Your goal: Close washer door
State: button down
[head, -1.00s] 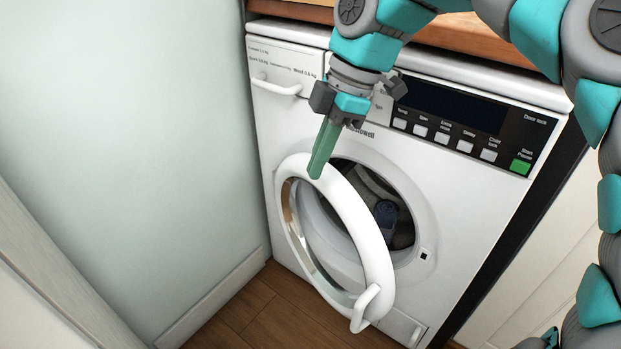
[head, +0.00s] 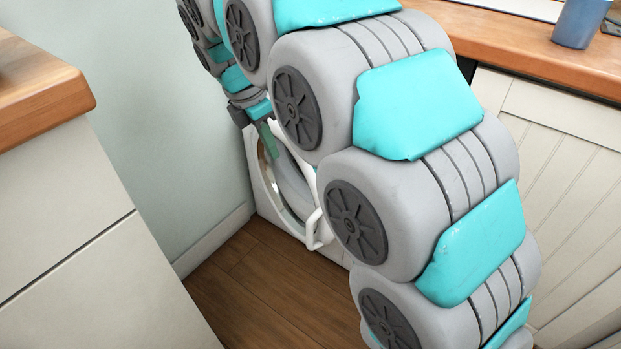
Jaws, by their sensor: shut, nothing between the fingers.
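The washer (head: 264,190) stands at the back, mostly hidden behind my own arm. Its round white door stands open, with the inner glass edge and the white handle (head: 314,229) showing in the head view. My gripper (head: 269,143) points down at the upper left part of the door ring, with its green fingers shut and empty. The fingertips look close to or against the door; I cannot tell if they touch. The drum opening and control panel are hidden.
A cabinet with a wooden top (head: 45,95) stands at the left front. A wooden counter (head: 500,45) over cream cabinets runs along the right, with a blue cup (head: 578,22) on it. The wooden floor (head: 265,285) between them is clear.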

jog(key=shift+w+d+f+p, duration=0.1)
jog(key=shift+w+d+f, duration=0.65)
jog(key=shift+f, duration=0.9)
jog(key=shift+w+d+f+p, duration=0.15)
jog(key=shift+w+d+f, duration=0.35)
jog(key=shift+d+f, duration=0.8)
jog(key=shift+w+d+f+p, duration=0.1)
jog(key=shift+w+d+f, duration=0.5)
jog(key=shift+f, duration=1.35)
